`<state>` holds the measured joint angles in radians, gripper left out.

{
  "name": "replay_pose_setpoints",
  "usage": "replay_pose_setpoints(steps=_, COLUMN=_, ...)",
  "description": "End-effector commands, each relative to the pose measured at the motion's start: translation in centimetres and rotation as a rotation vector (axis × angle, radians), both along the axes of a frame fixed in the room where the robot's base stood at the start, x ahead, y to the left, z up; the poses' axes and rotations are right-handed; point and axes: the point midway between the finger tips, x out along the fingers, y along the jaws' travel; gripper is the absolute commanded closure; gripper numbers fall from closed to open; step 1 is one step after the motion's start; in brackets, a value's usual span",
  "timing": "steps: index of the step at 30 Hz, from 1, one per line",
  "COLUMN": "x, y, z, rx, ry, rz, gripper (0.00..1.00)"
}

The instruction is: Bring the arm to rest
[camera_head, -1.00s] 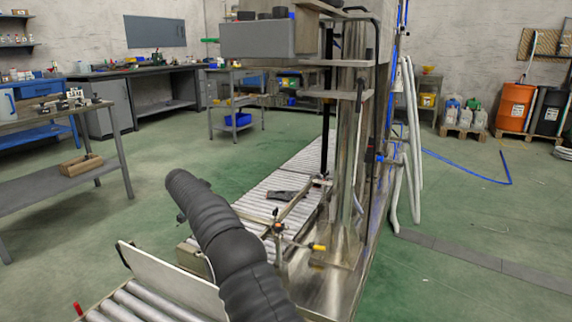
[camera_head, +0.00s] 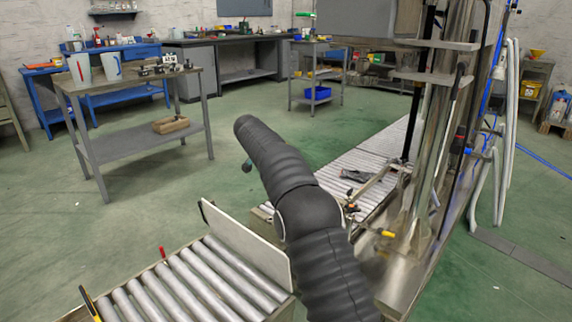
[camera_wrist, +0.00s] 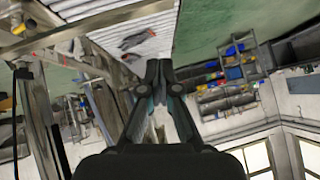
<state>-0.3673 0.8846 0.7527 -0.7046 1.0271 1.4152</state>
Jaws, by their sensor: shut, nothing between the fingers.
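My arm, in a black ribbed sleeve (camera_head: 300,205), reaches from the bottom of the head view up and left, over the roller conveyor. Its far end is in the air. I cannot make out my gripper's fingers in the head view. In the wrist view my gripper (camera_wrist: 160,66) shows its two dark fingers close together, shut with nothing held. Behind the fingers the wrist view shows a tilted scene with the conveyor at the top. The fingers appear clear of any surface.
A metal machine frame (camera_head: 428,150) stands right of my arm, over the conveyor (camera_head: 380,150). A white upright panel (camera_head: 247,245) edges the near rollers (camera_head: 190,285), close to the arm. A workbench (camera_head: 140,85) with cups stands at left. Green floor (camera_head: 150,215) between is open.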

Motion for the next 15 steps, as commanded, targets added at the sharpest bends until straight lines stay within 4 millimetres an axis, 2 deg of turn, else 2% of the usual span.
replay_pose_setpoints(steps=6, x=-1.5, y=1.4, z=2.0, rx=0.0, ry=-0.001, rz=0.002, gripper=1.0)
replay_pose_setpoints(steps=15, x=-1.8, y=1.8, z=2.5, rx=-0.075, ry=0.04, rz=0.091, gripper=1.0)
